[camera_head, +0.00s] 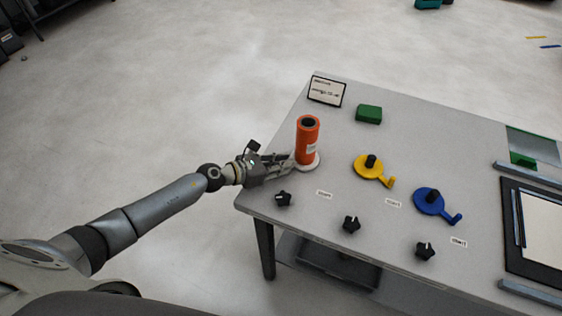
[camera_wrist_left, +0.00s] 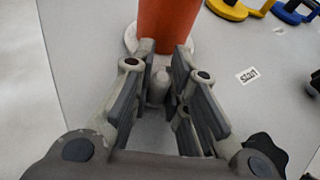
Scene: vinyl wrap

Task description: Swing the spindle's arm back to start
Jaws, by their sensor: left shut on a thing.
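The white spindle (camera_head: 313,166) stands near the left end of the table with an orange roll (camera_head: 307,142) upright on it. In the left wrist view the orange roll (camera_wrist_left: 168,25) rises just beyond my fingertips, and the white base (camera_wrist_left: 131,38) shows at its foot. The spindle's arm ends in a small pale peg (camera_wrist_left: 158,86), between my fingers. My left gripper (camera_head: 288,161) comes in low from the left and is shut on this peg; it also shows in the wrist view (camera_wrist_left: 160,75). The fingers hide most of the arm. My right gripper is out of view.
A yellow spindle (camera_head: 367,170) and a blue spindle (camera_head: 428,204) stand to the right, each with its own arm. Black knobs (camera_head: 351,224) and small "start" labels (camera_head: 324,194) line the front. A green block (camera_head: 369,114) and a framed sign (camera_head: 327,91) are behind.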

